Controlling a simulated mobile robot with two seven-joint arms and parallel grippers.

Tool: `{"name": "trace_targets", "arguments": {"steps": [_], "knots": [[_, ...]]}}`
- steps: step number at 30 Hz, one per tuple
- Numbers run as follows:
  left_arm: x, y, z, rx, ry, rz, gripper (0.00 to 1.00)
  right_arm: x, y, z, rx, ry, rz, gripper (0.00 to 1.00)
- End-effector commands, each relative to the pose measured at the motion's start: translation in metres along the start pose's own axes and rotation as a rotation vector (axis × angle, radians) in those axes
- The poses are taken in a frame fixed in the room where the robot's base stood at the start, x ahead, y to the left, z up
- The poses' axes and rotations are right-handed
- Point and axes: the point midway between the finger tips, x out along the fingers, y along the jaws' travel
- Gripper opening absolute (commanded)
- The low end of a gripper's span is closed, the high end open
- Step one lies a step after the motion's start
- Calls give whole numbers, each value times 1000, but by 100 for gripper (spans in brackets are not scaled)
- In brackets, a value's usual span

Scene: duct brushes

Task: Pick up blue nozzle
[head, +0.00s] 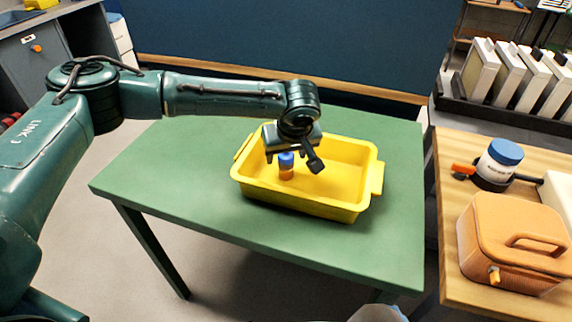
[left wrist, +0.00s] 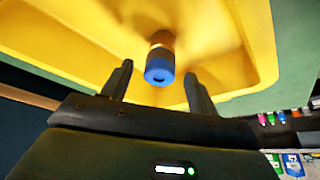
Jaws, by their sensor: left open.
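The blue nozzle (head: 286,165) has a blue top and a brown-orange lower part, and it stands in the yellow tray (head: 350,206) on the green table. In the left wrist view, the nozzle (left wrist: 160,66) appears between and just beyond the two fingertips, with its blue end toward me. My left gripper (head: 291,158) is over the tray at the nozzle, and it also shows in the left wrist view (left wrist: 157,80) with its fingers apart and nothing held. Contact between fingers and nozzle cannot be made out. My right gripper is not in view.
The green table (head: 170,185) is bare around the tray. At right, a wooden bench (head: 450,240) holds an orange case (head: 515,240) and a white jar with a blue lid (head: 500,160). White panels (head: 507,75) stand in a rack behind it.

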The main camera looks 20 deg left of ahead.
Motion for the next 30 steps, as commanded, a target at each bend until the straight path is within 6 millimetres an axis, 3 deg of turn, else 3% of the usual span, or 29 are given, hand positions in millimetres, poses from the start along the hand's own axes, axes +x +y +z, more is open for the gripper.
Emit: {"name": "trace_targets", "arguments": {"steps": [6,13,30], "knots": [[22,0,0,0,0,1,59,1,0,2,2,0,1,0],[23,0,0,1,0,1,59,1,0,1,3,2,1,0],[23,0,0,0,0,1,13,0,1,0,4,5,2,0]]}}
